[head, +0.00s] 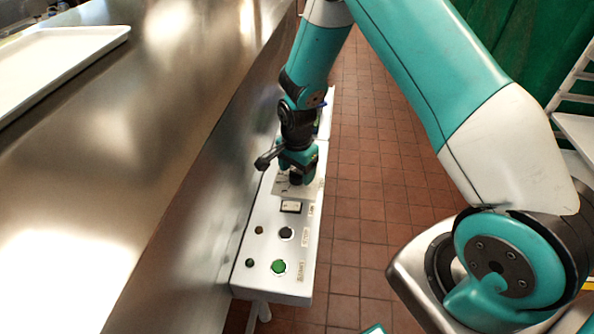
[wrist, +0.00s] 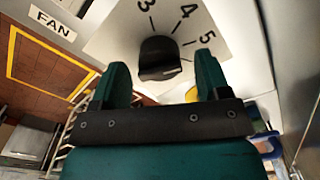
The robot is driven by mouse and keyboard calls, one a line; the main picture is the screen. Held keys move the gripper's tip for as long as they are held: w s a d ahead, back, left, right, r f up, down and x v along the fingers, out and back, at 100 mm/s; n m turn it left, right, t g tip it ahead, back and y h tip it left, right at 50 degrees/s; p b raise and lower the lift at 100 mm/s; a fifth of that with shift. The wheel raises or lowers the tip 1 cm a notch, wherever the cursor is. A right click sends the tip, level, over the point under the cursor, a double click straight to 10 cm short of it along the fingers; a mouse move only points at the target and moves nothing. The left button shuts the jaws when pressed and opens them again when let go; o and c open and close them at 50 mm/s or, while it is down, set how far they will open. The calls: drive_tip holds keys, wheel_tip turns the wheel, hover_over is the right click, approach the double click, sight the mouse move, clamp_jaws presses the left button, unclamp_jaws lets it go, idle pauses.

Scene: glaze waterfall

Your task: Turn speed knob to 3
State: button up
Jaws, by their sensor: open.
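The speed knob (wrist: 158,60) is a black knob on a white dial plate (wrist: 112,38) marked 3, 4 and 5 in the wrist view. I cannot tell for sure which number it points at. My gripper (wrist: 161,68) is open, with one teal finger on each side of the knob and gaps between fingers and knob. I cannot tell how deep the fingers reach around it. In the head view my gripper (head: 298,178) is above the dial plate (head: 300,190) on the control panel (head: 252,248) and hides the knob.
Nearer on the panel are a small meter (head: 291,207), a black button (head: 286,233), a green button (head: 278,267) and small lamps. A FAN label (wrist: 52,22) shows in the wrist view. The steel counter (head: 120,150) runs along the left. Tiled floor (head: 365,200) lies right.

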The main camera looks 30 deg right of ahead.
drive_tip(key=shift+f, duration=0.55)
drive_tip(key=c, duration=0.9)
